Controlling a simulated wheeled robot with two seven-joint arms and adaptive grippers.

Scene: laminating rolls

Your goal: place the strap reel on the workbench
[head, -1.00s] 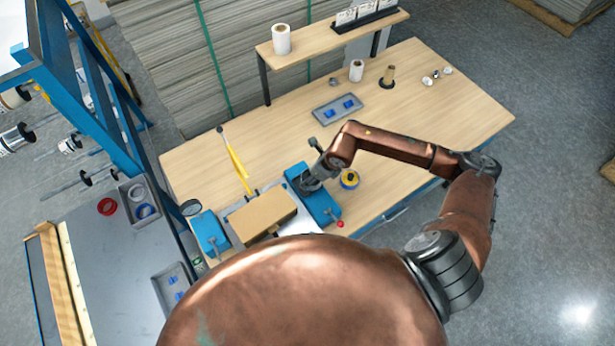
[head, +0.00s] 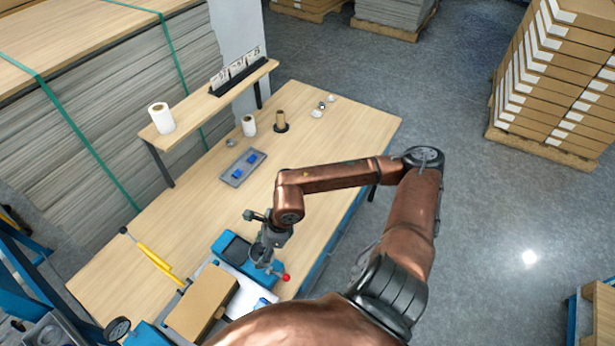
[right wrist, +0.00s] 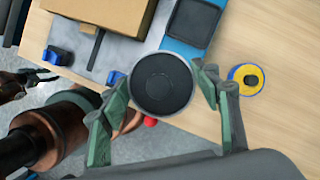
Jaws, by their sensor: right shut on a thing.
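The strap reel, a round dark disc with a grey rim (right wrist: 161,84), sits between the fingers of my right gripper (right wrist: 162,100) in the right wrist view. That gripper is shut on it. In the head view the right gripper (head: 264,252) is over the near edge of the workbench (head: 330,130), beside a blue device with a dark top (head: 233,247). The arm partly hides the reel there. I cannot tell the reel's height above the bench. At the left of the right wrist view is a dark jaw-like part, apparently my left gripper (right wrist: 22,82); its opening is unclear.
A yellow-and-blue roll (right wrist: 247,79) lies on the bench right of the gripper. A cardboard box (head: 202,302) lies left of the blue device. A grey tray (head: 242,168) with blue pieces sits farther back.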

